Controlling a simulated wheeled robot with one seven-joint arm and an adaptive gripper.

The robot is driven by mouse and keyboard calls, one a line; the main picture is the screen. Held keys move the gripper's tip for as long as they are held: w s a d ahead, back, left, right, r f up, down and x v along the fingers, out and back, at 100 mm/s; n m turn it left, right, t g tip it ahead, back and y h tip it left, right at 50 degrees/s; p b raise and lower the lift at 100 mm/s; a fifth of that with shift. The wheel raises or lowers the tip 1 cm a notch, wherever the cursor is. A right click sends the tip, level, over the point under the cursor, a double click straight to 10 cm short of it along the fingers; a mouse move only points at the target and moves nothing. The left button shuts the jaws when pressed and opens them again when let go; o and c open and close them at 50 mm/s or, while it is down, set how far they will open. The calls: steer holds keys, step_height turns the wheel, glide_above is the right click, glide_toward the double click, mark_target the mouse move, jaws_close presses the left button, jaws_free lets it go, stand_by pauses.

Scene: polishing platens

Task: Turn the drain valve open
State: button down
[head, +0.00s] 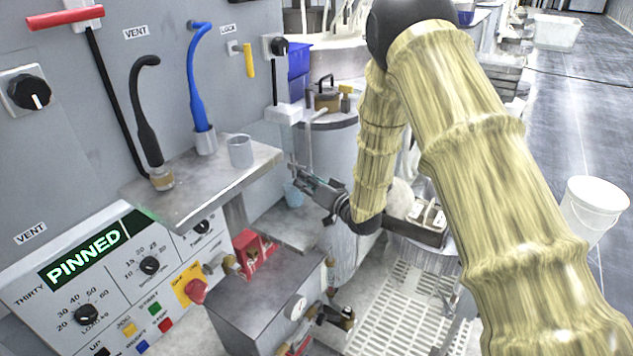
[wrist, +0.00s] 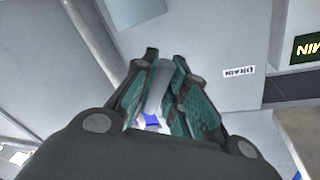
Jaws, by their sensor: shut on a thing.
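My gripper (head: 302,178) is low beside the grey machine in the head view, near the shelf below the ledge. In the wrist view my gripper (wrist: 164,68) is shut on a grey bar, the drain valve handle (wrist: 156,92), which shows between the dark green finger pads. A DRAIN label (wrist: 239,72) is on the grey panel to the right of the fingers. In the head view the handle cannot be made out clearly at the fingertips. The valve body is hidden in the wrist view.
A metal ledge (head: 216,183) holds a grey cup (head: 240,151) and the black and blue hoses. A pale blue cup (head: 292,194) stands just below my gripper. A red box (head: 254,253) sits on the cabinet. A lit PINNED sign (head: 84,259) is on the panel. A white bucket (head: 594,210) stands right.

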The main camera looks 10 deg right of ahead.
steer(key=n+b, duration=0.2)
steer(key=f+n+b, duration=0.1)
steer(key=n, duration=0.1)
steer(key=shift+w+d+t+y, duration=0.3)
steer(key=shift+w+d+y, duration=0.05)
steer(key=shift+w+y, duration=0.05)
steer(key=shift+w+d+r+n+y+b, duration=0.1)
steer(key=shift+d+n+y+b, duration=0.1)
steer(key=shift+n+b, duration=0.35)
steer(key=shift+w+d+n+y+b, duration=0.15)
steer(key=shift+n+y+b, duration=0.1)
steer(key=shift+n, duration=0.55)
steer(key=shift+w+d+r+n+y+b, duration=0.15)
steer(key=shift+n+b, duration=0.25)
steer(key=shift+n, duration=0.25)
steer(key=shift+a, duration=0.1)
steer(key=c, duration=1.4)
jaws_free()
steer(key=shift+c, duration=0.2)
steer(key=shift+f, duration=0.1)
steer(key=shift+s, duration=0.1)
steer(key=v, duration=1.2)
